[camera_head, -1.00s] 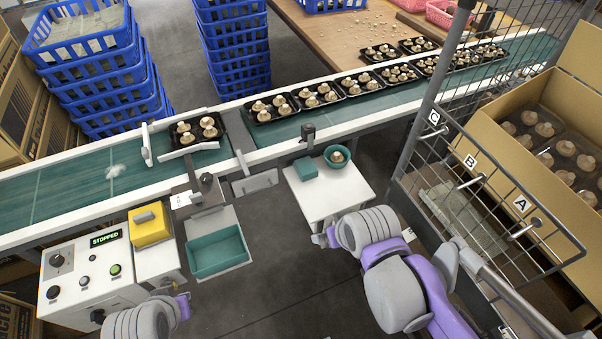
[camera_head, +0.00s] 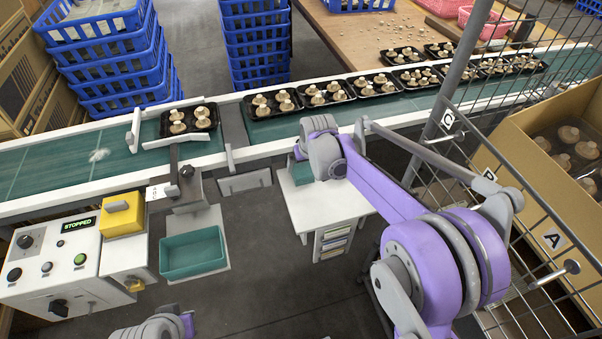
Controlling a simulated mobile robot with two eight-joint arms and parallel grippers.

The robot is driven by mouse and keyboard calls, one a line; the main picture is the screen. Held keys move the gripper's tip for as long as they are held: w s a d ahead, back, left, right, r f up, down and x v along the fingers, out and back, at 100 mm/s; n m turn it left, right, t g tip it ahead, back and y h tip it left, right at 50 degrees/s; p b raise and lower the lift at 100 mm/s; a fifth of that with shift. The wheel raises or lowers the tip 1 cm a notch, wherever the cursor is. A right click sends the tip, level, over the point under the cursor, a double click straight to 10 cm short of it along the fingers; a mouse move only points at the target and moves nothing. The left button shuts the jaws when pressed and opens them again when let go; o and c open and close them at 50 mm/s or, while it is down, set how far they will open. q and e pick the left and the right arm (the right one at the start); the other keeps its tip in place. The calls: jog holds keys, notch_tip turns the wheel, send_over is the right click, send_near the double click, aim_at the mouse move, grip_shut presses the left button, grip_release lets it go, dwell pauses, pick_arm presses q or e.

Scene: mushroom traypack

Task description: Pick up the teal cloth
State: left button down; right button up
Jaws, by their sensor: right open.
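The folded teal cloth (camera_head: 301,180) lies on the white side table (camera_head: 335,204), at its back left part. The teal bowl with a mushroom is hidden behind my right arm. My left gripper (camera_head: 187,322) is at the bottom edge, well away from the cloth, and its jaws cannot be made out.
The conveyor (camera_head: 60,168) with black mushroom trays (camera_head: 270,104) runs behind the table. A teal bin (camera_head: 192,252) stands left, near the control box (camera_head: 62,262) reading STOPPED and a yellow block (camera_head: 122,214). A wire rack (camera_head: 548,238) and cardboard box (camera_head: 520,150) stand right.

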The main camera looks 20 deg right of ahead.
aim_at(302, 169)
jog(key=x, duration=0.3)
jog(key=b+x, duration=0.1)
jog(key=x, duration=0.3)
jog(key=shift+w+r, duration=0.1)
jog(key=shift+w, duration=0.35)
jog(key=c, duration=1.3)
jog(key=shift+r, duration=0.15)
notch_tip(302, 169, up, 4)
jog(key=shift+f+p, duration=0.15)
jog(key=shift+p, duration=0.3)
jog(key=s, duration=1.8)
jog(key=shift+d+f, duration=0.2)
jog(key=shift+d, duration=0.15)
